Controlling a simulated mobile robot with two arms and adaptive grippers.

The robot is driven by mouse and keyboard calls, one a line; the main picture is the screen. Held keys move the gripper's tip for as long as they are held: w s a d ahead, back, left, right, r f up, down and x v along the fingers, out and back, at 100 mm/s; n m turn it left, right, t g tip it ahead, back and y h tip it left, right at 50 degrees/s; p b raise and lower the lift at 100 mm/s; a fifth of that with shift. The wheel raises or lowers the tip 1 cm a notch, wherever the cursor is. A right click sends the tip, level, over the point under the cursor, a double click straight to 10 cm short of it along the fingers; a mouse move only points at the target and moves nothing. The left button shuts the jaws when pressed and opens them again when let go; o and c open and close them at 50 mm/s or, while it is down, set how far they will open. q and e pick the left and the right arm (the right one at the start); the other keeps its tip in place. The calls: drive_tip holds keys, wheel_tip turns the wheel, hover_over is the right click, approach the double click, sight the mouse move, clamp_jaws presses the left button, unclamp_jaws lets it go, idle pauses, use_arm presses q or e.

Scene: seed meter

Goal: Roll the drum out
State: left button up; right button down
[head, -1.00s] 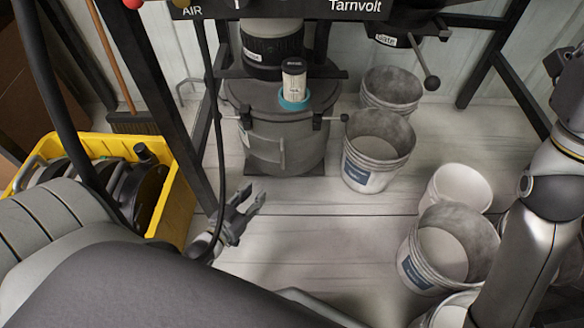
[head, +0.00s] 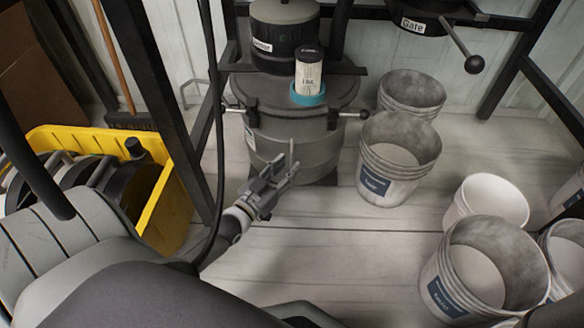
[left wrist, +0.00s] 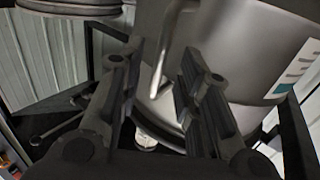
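The grey drum (head: 318,152) stands on the floor beneath the frame, its lid held by clamps with levers at both sides. My left gripper (head: 284,168) is at the drum's front side and covers part of its lower wall. In the left wrist view the fingers (left wrist: 158,66) are apart, with the drum wall (left wrist: 235,50) just ahead. A bent metal handle (left wrist: 167,62) on the drum shows between the fingers, and nothing is gripped. My right gripper is not in view.
A white cartridge in a teal ring (head: 309,72) stands on the lid. Pails (head: 398,155) stand right of the drum, with several more at the lower right. A yellow crate (head: 168,215) and black frame post (head: 150,90) are at left. Floor in front is clear.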

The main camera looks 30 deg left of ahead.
sight(291, 164)
use_arm(q)
drive_tip(key=shift+w+d+b, duration=0.1)
drive_tip(key=shift+w+b, duration=0.45)
drive_tip(key=shift+w, duration=1)
clamp_jaws()
